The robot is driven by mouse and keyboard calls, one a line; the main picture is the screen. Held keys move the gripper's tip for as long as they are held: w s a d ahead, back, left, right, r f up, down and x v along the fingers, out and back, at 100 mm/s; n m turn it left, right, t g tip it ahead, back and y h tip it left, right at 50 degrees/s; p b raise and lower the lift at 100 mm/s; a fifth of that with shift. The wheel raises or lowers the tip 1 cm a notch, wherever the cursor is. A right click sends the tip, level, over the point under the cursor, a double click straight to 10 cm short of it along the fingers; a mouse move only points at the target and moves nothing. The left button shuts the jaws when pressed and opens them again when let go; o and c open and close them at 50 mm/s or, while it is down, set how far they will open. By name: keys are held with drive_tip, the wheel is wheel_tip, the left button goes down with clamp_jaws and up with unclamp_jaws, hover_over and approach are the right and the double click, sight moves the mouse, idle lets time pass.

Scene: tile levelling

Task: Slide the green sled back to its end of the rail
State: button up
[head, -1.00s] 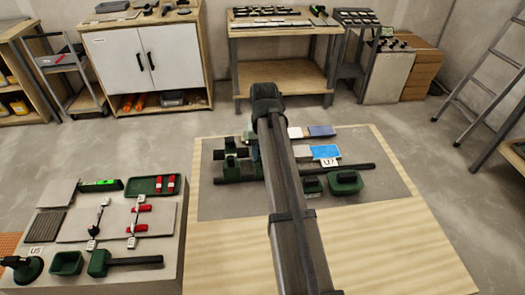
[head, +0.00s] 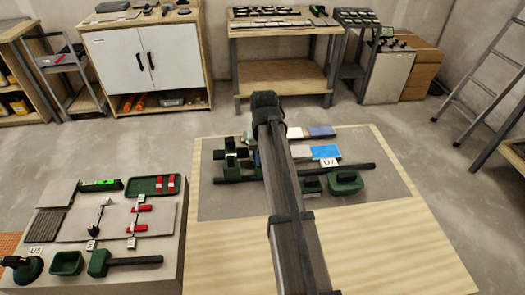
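A dark rail (head: 348,169) lies across the grey mat, its middle hidden by my arm. Green blocks with dark parts, apparently the green sled (head: 231,160), sit at the rail's left end, just left of my arm. My arm reaches over the mat, and its bent far end is above and behind the rail. My gripper is hidden behind the arm, so I cannot see its fingers or whether it touches the sled.
Right of my arm are a blue tile (head: 325,152), a label and a green tub (head: 345,182). The wooden bench top (head: 385,235) is clear in front. A side table at left holds a green tray (head: 153,185), clamps and a mallet (head: 100,262).

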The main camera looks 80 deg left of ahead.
drive_tip(key=shift+w+a, duration=0.1)
drive_tip(key=shift+w, duration=17.25)
drive_tip(key=shift+c, duration=0.4)
drive_tip(key=o, duration=0.9)
drive_tip(key=shift+c, duration=0.2)
drive_tip(key=shift+r, duration=0.1)
wheel_tip(320, 180, up, 7)
